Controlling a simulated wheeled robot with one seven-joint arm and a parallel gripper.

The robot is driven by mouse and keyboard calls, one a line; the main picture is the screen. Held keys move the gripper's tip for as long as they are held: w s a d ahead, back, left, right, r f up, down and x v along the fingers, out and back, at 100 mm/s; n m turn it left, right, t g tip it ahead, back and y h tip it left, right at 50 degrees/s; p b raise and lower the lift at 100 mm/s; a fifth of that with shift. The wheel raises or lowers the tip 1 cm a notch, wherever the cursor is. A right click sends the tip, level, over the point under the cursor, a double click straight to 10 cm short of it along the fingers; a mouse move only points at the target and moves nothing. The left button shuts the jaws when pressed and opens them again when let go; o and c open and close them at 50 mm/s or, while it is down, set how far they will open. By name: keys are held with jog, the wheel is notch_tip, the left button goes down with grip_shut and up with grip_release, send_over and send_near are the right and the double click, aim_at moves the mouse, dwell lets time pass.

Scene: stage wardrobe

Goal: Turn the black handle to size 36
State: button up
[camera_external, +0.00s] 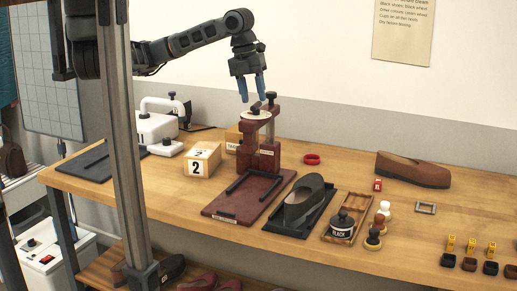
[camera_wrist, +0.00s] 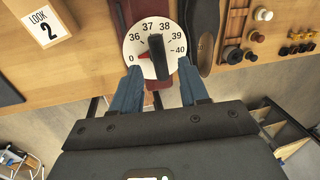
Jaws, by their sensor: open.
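The black handle (camera_wrist: 157,60) is a bar across the middle of a white dial (camera_wrist: 134,47) marked 0, 36, 37, 38, 39 and 40. A red pointer (camera_wrist: 144,56) beside the handle points at 0. In the external view the dial (camera_external: 245,115) and handle (camera_external: 255,107) sit on top of a dark red shoe-stretching stand (camera_external: 246,139). My gripper (camera_external: 253,97) is open and points down just above the dial. In the wrist view its blue fingers (camera_wrist: 158,75) are on either side of the handle's near end, apart from it.
A "2" block (camera_external: 201,160) and white machine (camera_external: 158,130) stand left of the stand.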

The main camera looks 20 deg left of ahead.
jog(key=shift+d+f, duration=0.2)
jog(key=shift+f, duration=0.7)
jog(key=shift+c, duration=0.2)
grip_shut()
